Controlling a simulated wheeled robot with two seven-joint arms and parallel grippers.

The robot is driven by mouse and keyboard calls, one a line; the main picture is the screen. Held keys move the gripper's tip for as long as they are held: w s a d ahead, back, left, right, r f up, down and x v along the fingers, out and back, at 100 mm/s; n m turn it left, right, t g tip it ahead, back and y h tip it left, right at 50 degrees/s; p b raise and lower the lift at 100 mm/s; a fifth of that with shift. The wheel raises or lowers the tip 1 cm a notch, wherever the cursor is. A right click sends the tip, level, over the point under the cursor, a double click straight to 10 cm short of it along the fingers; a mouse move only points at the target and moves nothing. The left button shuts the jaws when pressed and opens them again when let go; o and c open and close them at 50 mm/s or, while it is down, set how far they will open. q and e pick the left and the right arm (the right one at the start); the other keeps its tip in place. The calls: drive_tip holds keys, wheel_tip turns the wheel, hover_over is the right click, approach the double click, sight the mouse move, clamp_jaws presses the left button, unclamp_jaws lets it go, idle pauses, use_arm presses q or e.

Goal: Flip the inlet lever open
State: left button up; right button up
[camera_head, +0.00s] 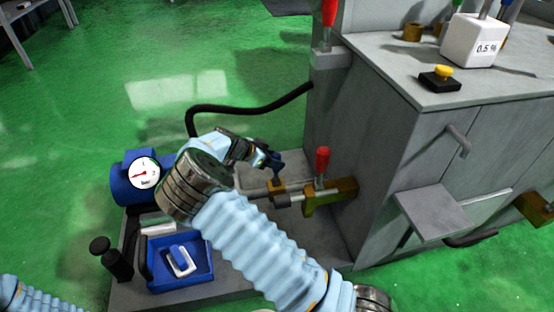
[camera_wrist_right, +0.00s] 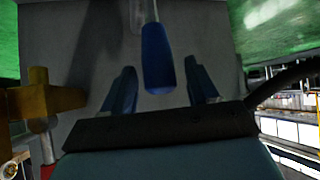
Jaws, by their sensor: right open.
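A small valve lever with a blue handle (camera_head: 277,171) stands on a brass valve body (camera_head: 277,188) on the pipe beside the grey machine. In the right wrist view the blue handle (camera_wrist_right: 157,58) sits between the two spread fingers, with a gap on each side. My right gripper (camera_head: 266,157) is open at this handle; its fingertips are small and partly hidden in the head view. A second lever with a red handle (camera_head: 322,160) stands upright on a larger brass valve (camera_head: 330,195) to the right. No label shows which is the inlet lever. My left gripper is out of view.
A blue pump with a pressure gauge (camera_head: 144,173) and a blue tray (camera_head: 205,272) stand left of my right arm. A black hose (camera_head: 240,108) curves behind the gripper. The grey machine cabinet (camera_head: 430,150) blocks the right side.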

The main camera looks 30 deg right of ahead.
drive_tip(key=p+v, duration=0.1)
drive_tip(key=v, duration=1)
